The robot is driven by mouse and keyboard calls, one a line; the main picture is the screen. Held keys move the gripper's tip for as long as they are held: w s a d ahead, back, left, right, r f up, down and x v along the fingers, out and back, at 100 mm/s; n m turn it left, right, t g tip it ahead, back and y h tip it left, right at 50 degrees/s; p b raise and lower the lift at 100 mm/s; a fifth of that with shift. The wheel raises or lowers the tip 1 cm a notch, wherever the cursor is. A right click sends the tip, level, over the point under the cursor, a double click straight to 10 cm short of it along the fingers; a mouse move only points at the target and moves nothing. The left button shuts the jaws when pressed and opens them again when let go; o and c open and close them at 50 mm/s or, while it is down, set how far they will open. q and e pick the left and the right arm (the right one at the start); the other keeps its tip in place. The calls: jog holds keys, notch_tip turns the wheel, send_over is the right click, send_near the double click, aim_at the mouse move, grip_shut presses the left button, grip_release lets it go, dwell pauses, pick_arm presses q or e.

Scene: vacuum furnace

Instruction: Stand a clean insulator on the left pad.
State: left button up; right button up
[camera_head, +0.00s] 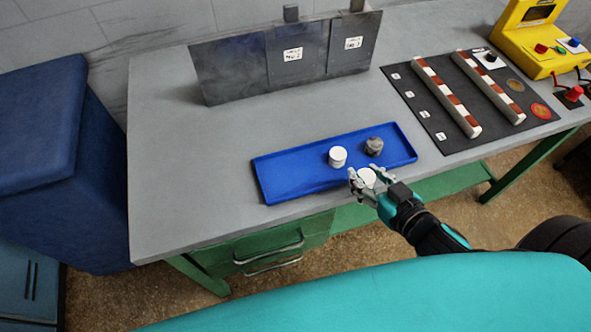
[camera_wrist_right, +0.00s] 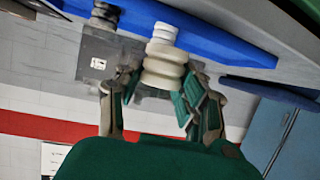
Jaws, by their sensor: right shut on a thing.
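My right gripper (camera_head: 364,184) is shut on a white insulator (camera_head: 367,177), over the front edge of the blue tray (camera_head: 285,188). In the right wrist view this insulator (camera_wrist_right: 163,66) is ribbed and sits between the fingers. A second white insulator (camera_head: 338,157) stands in the tray, with a dark, dirty-looking insulator (camera_head: 374,147) to its right; both show behind the held one in the right wrist view. I cannot tell which surface is the left pad. My left gripper is out of view.
A grey metal panel (camera_head: 235,70) with two labelled plates stands at the back of the table (camera_head: 165,185). A black mat (camera_head: 425,108) with two red-and-white bars and round spots lies right. A yellow device (camera_head: 540,40) stands beyond it. The left tabletop is clear.

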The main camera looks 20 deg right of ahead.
jog(key=shift+s+f, duration=0.15)
jog(key=shift+s, duration=0.15)
jog(key=shift+w+a, duration=0.1)
jog(key=p, duration=0.4)
send_over(299, 173)
jog(key=s+d, duration=0.2)
jog(key=shift+w+f, duration=0.1)
jog(key=shift+f, duration=0.35)
jog(key=shift+w+a+f, duration=0.15)
jog(key=shift+w+a, duration=0.25)
jog(key=shift+w+a+f, duration=0.3)
jog(key=shift+f, duration=0.3)
jog(key=shift+w+a+f, duration=0.25)
jog(key=shift+a+f, duration=0.05)
jog(key=shift+f, duration=0.3)
jog(key=shift+f+p, duration=0.3)
jog(key=shift+p, duration=0.2)
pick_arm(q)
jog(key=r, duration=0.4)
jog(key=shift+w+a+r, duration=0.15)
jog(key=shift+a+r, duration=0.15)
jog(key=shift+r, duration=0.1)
pick_arm(e)
jog(key=shift+f, duration=0.15)
jog(key=shift+f, duration=0.1)
